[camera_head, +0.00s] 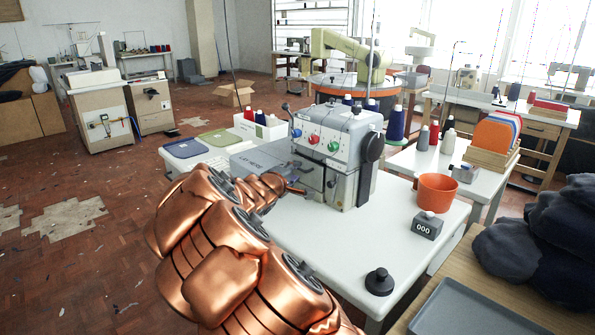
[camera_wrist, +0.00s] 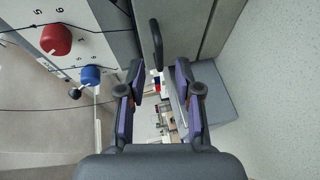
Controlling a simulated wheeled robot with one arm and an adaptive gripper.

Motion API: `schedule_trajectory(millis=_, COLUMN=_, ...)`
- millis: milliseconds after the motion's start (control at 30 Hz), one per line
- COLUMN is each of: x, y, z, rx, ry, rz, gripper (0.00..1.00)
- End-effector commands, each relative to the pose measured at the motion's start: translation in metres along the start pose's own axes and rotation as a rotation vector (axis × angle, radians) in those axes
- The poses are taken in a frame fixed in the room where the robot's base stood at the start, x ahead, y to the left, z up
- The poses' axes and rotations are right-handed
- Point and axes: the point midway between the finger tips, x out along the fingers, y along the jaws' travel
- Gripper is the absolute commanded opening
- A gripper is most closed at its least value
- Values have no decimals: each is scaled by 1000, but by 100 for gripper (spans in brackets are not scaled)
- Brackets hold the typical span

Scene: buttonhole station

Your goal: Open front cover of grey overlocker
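The grey overlocker (camera_head: 345,150) stands on a white table, with blue, red and green dials on its upper face. My gripper (camera_head: 292,187) is at the machine's lower front, mostly hidden behind my copper arm in the head view. In the wrist view my gripper (camera_wrist: 159,75) is open, its two fingers apart. A dark curved handle (camera_wrist: 157,45) stands by a grey panel (camera_wrist: 180,28), just beyond and between the fingertips; I see no contact. Small coloured parts show in the gap between the fingers. I cannot tell how far the front cover is open.
An orange cup (camera_head: 437,192), a counter box reading 000 (camera_head: 427,226) and a black knob (camera_head: 379,282) stand on the table (camera_head: 310,238) to the right. Thread cones (camera_head: 395,123) stand behind the machine. The table front between machine and knob is clear.

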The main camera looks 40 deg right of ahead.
Motion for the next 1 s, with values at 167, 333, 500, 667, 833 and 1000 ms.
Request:
schedule_trajectory(millis=167, x=19, y=0, z=0, rx=3, ry=0, rz=-2, gripper=34)
schedule_trajectory(millis=333, x=28, y=0, z=0, rx=2, ry=-1, rz=0, gripper=34)
schedule_trajectory(millis=500, x=29, y=1, z=0, rx=2, ry=0, rz=0, gripper=34)
schedule_trajectory(millis=667, x=29, y=1, z=0, rx=2, ry=0, rz=1, gripper=31)
schedule_trajectory(millis=833, x=29, y=0, z=0, rx=2, ry=0, rz=0, gripper=13)
schedule_trajectory(millis=1000, x=29, y=1, z=0, rx=2, ry=0, rz=1, gripper=0)
